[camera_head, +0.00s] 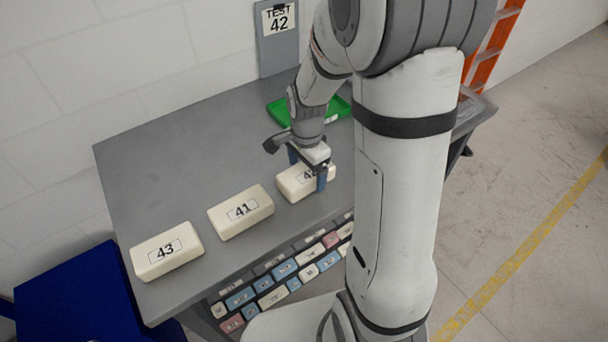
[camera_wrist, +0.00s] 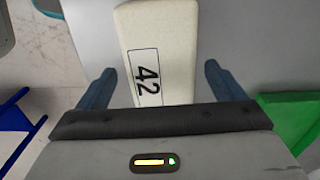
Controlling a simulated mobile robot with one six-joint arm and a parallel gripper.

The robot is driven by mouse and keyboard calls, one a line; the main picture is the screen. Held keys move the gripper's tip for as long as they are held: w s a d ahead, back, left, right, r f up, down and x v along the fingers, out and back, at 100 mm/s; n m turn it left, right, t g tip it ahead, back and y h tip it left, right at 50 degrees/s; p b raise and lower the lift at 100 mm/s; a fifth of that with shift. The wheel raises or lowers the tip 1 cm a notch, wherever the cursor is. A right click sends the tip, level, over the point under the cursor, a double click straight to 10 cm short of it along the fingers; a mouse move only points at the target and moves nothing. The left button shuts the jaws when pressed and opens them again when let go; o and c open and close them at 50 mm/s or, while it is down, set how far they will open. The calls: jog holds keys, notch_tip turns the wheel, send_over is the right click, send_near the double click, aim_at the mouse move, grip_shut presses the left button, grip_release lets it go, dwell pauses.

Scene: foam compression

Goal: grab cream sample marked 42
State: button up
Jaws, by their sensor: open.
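The cream sample marked 42 (camera_head: 297,185) lies flat on the grey table, rightmost in a row of cream blocks. It also shows in the wrist view (camera_wrist: 170,52), with its label 42 facing up. My gripper (camera_head: 308,174) is over this block, with its blue fingers apart. In the wrist view my gripper (camera_wrist: 158,88) has one finger on each side of the block, with a gap on both sides. Part of the block is hidden by my gripper in the head view. I cannot tell how far the fingertips reach down.
Cream blocks marked 41 (camera_head: 241,213) and 43 (camera_head: 167,252) lie to the left on the table (camera_head: 150,160). A green tray (camera_head: 280,113) is behind my gripper. A sign reading TEST 42 (camera_head: 279,20) stands at the back. Several small coloured blocks (camera_head: 285,269) sit below the front edge.

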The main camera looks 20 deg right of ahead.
notch_tip(320, 180, down, 2)
jog(key=c, duration=1)
